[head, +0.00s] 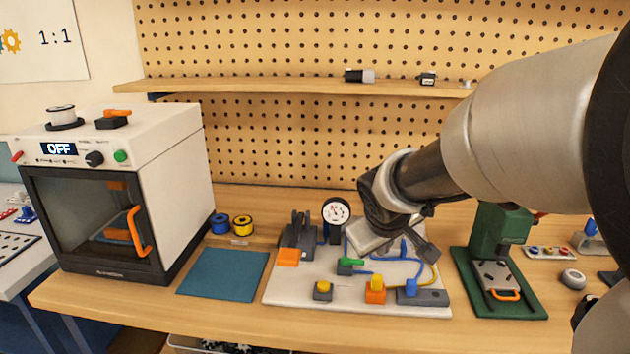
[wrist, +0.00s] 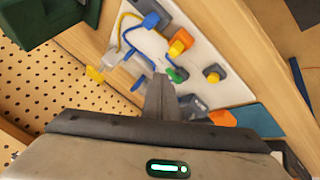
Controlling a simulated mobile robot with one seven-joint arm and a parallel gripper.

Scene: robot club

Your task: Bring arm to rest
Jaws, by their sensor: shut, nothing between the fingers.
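My arm reaches in from the right in the head view, and my gripper (head: 428,252) hangs over the back right part of a white board (head: 285,284). In the wrist view my gripper (wrist: 160,80) has its fingers together, with nothing between them. The board (wrist: 210,50) below carries a yellow button, an orange block with a yellow knob (head: 376,288), a blue part (head: 410,288), a green lever (head: 351,262) and blue and yellow tubes. A round gauge (head: 336,213) stands at the board's back edge. My gripper hides part of the board behind it.
A white oven-like machine (head: 180,180) reading OFF stands at the left. A blue mat (head: 222,275) and two spools lie beside it. A green press (head: 497,235) stands close to the right of my gripper. A shelf (head: 300,87) runs along the pegboard behind.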

